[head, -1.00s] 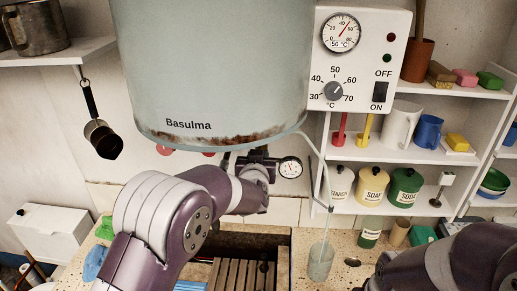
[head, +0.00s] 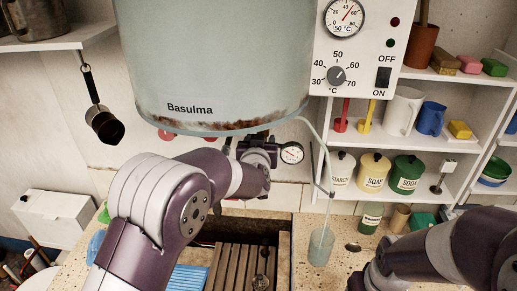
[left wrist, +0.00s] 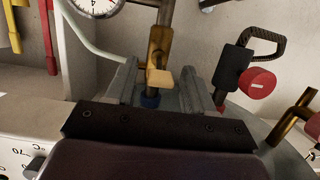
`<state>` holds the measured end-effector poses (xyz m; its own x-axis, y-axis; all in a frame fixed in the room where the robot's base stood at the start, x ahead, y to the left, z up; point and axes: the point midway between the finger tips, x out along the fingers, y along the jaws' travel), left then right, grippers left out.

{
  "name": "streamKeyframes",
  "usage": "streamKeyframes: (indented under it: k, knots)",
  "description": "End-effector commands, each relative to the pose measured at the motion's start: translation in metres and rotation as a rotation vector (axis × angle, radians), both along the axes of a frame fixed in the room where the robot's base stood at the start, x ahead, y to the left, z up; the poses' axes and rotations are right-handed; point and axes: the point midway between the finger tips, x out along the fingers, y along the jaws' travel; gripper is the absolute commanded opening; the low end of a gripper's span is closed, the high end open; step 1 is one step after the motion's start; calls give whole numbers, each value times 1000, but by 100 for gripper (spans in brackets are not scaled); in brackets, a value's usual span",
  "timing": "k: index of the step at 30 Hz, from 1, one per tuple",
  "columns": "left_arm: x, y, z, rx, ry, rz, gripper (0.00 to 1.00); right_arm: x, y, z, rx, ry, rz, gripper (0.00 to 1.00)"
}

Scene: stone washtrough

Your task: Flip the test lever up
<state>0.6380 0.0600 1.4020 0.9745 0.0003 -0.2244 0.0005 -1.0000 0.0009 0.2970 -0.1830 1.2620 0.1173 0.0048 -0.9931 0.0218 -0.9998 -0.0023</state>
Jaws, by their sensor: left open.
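In the left wrist view, which looks upside down, a brass valve stem (left wrist: 161,45) with a small tan lever tab (left wrist: 160,79) stands between my left fingers; this looks like the test lever. A blue part (left wrist: 150,101) shows at the stem. My left gripper (left wrist: 163,86) is open with one finger on each side of the stem; I cannot tell if either touches it. In the head view my left arm reaches under the grey Basulma boiler (head: 225,70), and its fingertips are hidden. My right arm shows at the lower right, its gripper out of frame.
A round gauge (head: 291,153) is near my left wrist. A control panel (head: 357,50), a thin hose into a glass (head: 320,246) and shelves with jars (head: 373,172) stand to the right.

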Motion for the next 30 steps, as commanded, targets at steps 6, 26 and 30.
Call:
streamKeyframes:
  k: [6,26,30]
  knots:
    - [-49,-1,6,-2,-4,-3,53,0,0,-29,0,1,0,70]
    - [-115,0,27,1,-2,0,53,0,0,-43,0,0,0,63]
    - [-112,9,-8,2,1,20,53,0,-1,-77,0,-3,-5,18]
